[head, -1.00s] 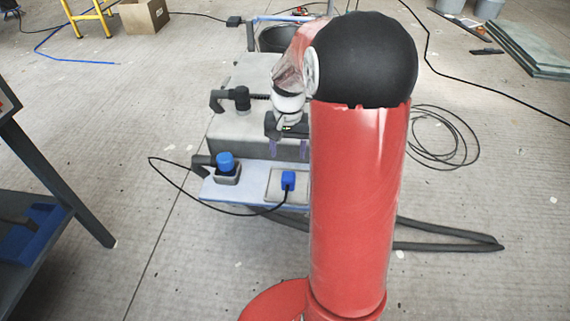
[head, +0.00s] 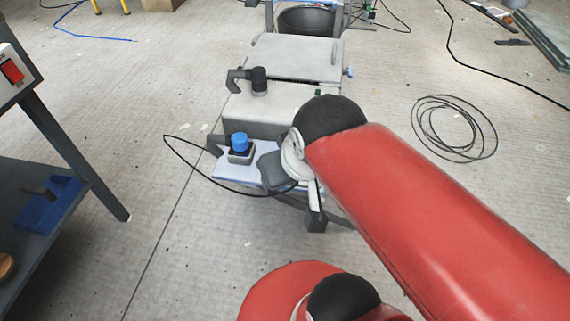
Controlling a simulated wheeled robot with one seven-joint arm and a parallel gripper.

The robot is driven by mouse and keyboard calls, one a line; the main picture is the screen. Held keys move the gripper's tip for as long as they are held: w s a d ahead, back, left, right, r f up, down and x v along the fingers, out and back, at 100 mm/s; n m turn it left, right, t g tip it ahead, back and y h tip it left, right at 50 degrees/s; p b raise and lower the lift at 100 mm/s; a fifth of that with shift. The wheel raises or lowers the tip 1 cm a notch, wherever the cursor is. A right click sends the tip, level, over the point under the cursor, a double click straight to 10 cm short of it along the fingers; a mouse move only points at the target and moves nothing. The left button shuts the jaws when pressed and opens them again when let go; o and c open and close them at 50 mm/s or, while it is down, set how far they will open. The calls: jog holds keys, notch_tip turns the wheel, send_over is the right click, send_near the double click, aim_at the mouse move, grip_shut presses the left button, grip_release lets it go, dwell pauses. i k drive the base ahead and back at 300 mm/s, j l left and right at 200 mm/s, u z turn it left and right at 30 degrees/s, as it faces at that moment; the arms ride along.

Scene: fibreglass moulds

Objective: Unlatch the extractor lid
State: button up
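The extractor (head: 280,105) is a pale grey box in the middle of the head view. Its flat lid (head: 295,55) lies level on top and looks closed. A black latch handle (head: 258,80) stands on the near left of the top and points left. My gripper (head: 274,168) is low in front of the extractor, near its front shelf and below the latch. Only its dark body shows beside my white wrist. Its fingers are hidden or cannot be made out, so its opening and any contact are unclear.
A blue-capped knob (head: 239,142) stands on the front shelf, with a black cable looping left. A black bucket (head: 305,19) is behind the extractor. A dark bench (head: 80,180) with a blue tray (head: 48,203) is at left. Coiled cable (head: 453,128) lies at right.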

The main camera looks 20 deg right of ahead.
aim_at(350, 72)
jog(key=k+l+z, duration=0.2)
jog(key=l, duration=0.15)
jog(key=l+z, duration=0.2)
jog(key=l, duration=0.15)
jog(key=k+l+z, duration=0.1)
jog(key=l+z, duration=0.15)
jog(key=l, duration=0.15)
jog(key=i+l, duration=0.1)
jog(key=i, duration=0.5)
jog(key=i+l+u, duration=0.1)
jog(key=i, duration=0.45)
